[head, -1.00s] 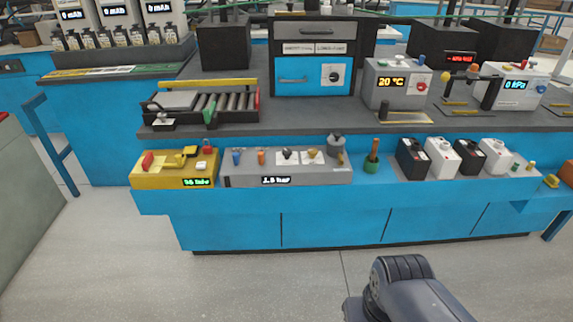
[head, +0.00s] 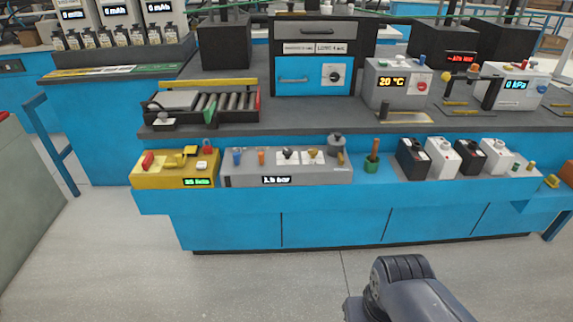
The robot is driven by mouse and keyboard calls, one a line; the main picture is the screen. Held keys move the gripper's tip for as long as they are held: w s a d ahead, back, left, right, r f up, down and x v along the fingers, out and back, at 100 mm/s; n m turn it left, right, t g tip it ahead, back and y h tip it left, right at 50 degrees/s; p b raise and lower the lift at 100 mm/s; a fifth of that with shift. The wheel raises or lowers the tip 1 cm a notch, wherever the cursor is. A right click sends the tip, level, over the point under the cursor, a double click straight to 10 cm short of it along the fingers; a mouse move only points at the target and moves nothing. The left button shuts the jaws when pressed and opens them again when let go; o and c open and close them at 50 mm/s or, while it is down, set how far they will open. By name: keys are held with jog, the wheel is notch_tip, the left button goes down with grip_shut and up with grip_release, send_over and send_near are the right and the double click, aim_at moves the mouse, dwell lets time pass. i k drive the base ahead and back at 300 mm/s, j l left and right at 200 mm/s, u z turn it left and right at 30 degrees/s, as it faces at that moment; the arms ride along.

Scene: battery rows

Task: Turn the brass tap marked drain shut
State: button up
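A grey box (head: 240,176) with a pressure display in bar (head: 276,180) stands on the blue front ledge. On its top are a blue tap (head: 237,156), an orange tap (head: 261,157) and two white plates. One plate carries a dark-handled tap (head: 287,154), the other a brass-coloured tap (head: 312,153). Another brass-coloured part (head: 340,159) sits by the grey round fitting (head: 335,144) at the right end. The labels are too small to read, so I cannot tell which tap is marked drain. My arm shows at bottom right; my gripper is out of view.
A yellow box (head: 150,182) stands left of the grey box. A green pot (head: 371,166) and several black and white batteries (head: 441,160) stand to the right. A roller conveyor (head: 190,117) and a drawer cabinet (head: 314,85) are behind. The floor (head: 260,290) before the bench is clear.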

aim_at(341, 159)
jog(key=i+j, duration=0.1)
jog(key=i, duration=0.3)
jog(key=i+j, duration=0.15)
jog(key=i, duration=0.3)
jog(key=i+j, duration=0.1)
jog(key=i, duration=0.3)
